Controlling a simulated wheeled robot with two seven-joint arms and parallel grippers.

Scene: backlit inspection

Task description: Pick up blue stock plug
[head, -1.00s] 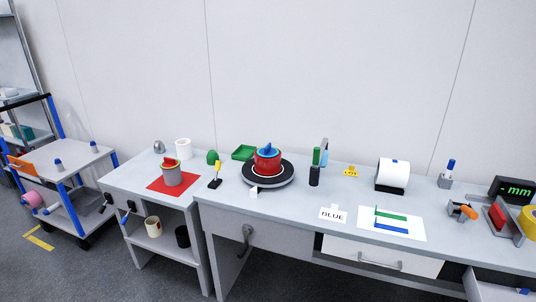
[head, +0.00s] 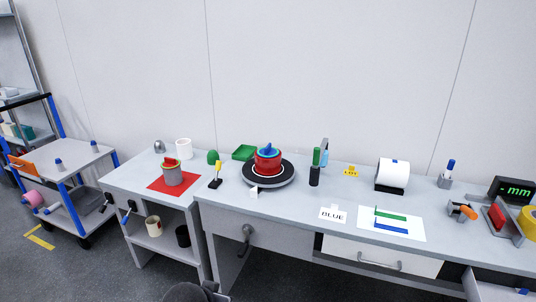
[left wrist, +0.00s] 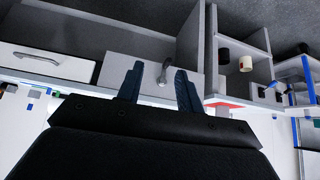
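A red pot (head: 267,164) with a blue ring and a blue piece (head: 268,150) on top stands on a black round turntable (head: 286,182) on the long bench. I cannot tell whether this blue piece is the blue stock plug. My left gripper (left wrist: 160,76) is open and empty in the left wrist view, its two dark fingers apart, with a drawer handle beyond them. A dark part of my arm shows at the bottom edge of the head view, below the bench. My right gripper is not in view.
A card reading BLUE (head: 333,214) and a white sheet with green and blue strips (head: 392,222) lie on the bench. A trolley (head: 88,152) stands at the left.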

